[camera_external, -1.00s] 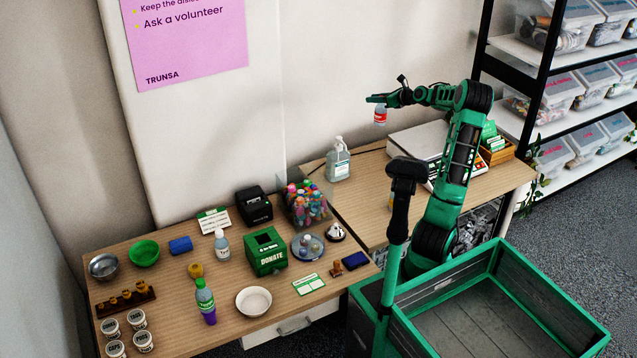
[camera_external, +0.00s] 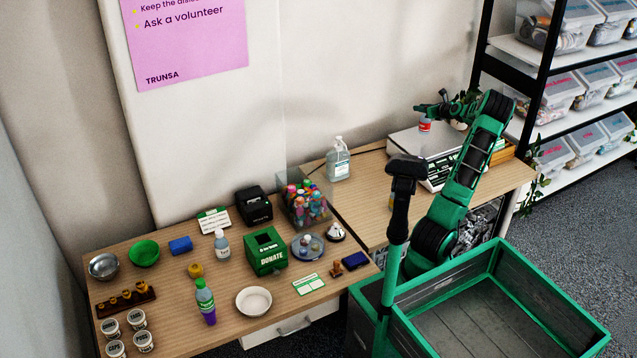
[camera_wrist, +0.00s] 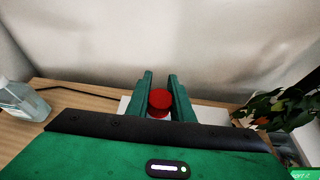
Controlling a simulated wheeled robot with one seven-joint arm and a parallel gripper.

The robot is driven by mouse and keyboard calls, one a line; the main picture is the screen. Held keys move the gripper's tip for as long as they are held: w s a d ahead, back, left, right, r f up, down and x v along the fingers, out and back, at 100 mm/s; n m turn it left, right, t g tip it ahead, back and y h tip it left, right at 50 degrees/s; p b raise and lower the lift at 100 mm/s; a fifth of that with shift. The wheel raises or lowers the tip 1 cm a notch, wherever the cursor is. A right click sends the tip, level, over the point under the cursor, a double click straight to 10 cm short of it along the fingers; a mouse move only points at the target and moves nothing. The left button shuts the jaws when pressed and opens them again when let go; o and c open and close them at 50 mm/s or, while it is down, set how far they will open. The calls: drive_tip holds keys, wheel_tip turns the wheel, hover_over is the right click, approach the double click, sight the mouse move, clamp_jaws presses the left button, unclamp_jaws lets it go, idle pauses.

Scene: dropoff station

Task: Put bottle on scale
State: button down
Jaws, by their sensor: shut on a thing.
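The scale, with a pale flat platform (camera_external: 406,138), stands on the right table. The bottle is over the platform in the external view; whether its base touches the platform, I cannot tell.
A sanitizer pump bottle (camera_external: 338,160) stands left of the scale. A leafy plant (camera_wrist: 264,108) is close on the right in the wrist view. A wooden box with green items (camera_external: 502,148) is right of the scale. The left table (camera_external: 165,285) is crowded.

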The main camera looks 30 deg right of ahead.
drive_tip(key=d+f, duration=0.3)
drive_tip(key=f, duration=0.3)
drive_tip(key=shift+d, duration=0.2)
drive_tip(key=c, duration=1.6)
unclamp_jaws()
drive_tip(key=shift+f, duration=0.1)
drive_tip(key=shift+o, duration=0.2)
